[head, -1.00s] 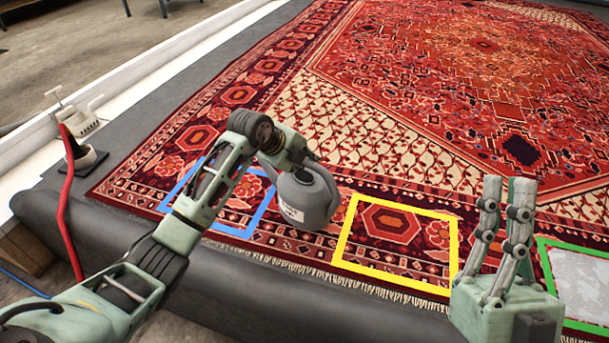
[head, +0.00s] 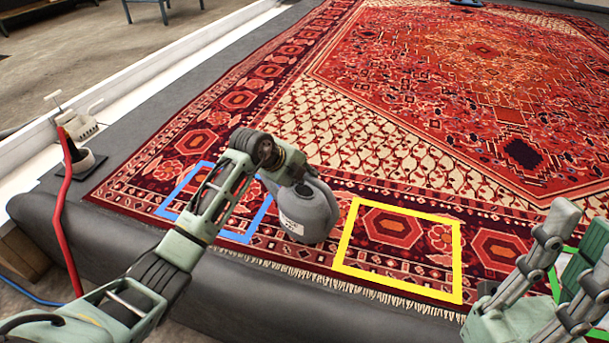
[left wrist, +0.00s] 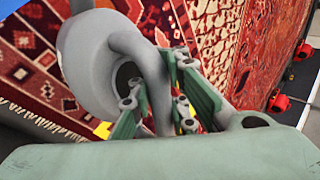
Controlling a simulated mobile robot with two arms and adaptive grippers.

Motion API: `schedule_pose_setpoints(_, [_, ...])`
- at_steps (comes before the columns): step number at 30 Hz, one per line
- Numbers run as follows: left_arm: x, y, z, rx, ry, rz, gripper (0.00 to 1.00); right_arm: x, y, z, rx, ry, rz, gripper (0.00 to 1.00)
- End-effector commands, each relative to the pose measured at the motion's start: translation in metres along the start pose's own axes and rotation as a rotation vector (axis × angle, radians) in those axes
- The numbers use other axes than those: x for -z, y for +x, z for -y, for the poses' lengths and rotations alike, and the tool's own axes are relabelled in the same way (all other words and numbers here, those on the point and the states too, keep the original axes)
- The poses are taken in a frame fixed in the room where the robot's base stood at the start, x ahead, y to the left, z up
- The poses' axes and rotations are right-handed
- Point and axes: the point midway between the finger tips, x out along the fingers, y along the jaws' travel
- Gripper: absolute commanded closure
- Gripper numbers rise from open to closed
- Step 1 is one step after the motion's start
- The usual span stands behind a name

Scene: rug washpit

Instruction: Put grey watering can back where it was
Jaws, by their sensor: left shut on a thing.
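The grey watering can (head: 312,212) is between the blue frame (head: 236,236) and the yellow frame (head: 400,211) on the rug, overlapping the blue frame's right side in the picture. It looks roughly upright, with a pale label. I cannot tell whether its base touches the rug. My left gripper (head: 297,176) is shut on the can's handle; its fingertips are mostly hidden in the head view. The left wrist view shows the fingers (left wrist: 162,98) around the grey handle (left wrist: 147,62). My right gripper (head: 574,225) is empty at the lower right, its fingers apart.
The patterned red rug (head: 400,110) lies flat on a grey surface. A green frame (head: 556,284) is partly hidden behind my right gripper. A red hose (head: 65,215) and a white fitting (head: 78,125) are at the left edge. The yellow frame's inside is clear.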

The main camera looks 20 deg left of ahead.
Motion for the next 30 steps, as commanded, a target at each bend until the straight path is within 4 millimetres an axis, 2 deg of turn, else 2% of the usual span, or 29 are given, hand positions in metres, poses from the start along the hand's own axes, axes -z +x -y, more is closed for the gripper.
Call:
schedule_pose_setpoints(1, [0.000,0.001,-0.001,-0.001,0.000,0.000,0.92,0.000,0.000,0.000,0.000,0.000,0.000,1.00])
schedule_pose_setpoints(10, [0.000,0.000,-0.001,-0.001,0.000,0.000,0.66,0.000,0.000,0.000,0.000,0.000,0.001,1.00])
schedule_pose_setpoints(22, [0.000,-0.004,0.002,-0.001,0.000,0.000,0.66,-0.001,0.001,0.000,0.000,0.000,0.006,1.00])
schedule_pose_setpoints(26, [-0.001,-0.013,0.002,-0.001,0.000,0.002,0.66,-0.022,0.004,-0.002,-0.002,-0.008,0.106,1.00])
schedule_pose_setpoints(30, [0.000,-0.029,0.003,-0.001,0.000,0.001,0.66,-0.053,0.002,-0.005,-0.005,-0.017,0.263,1.00])
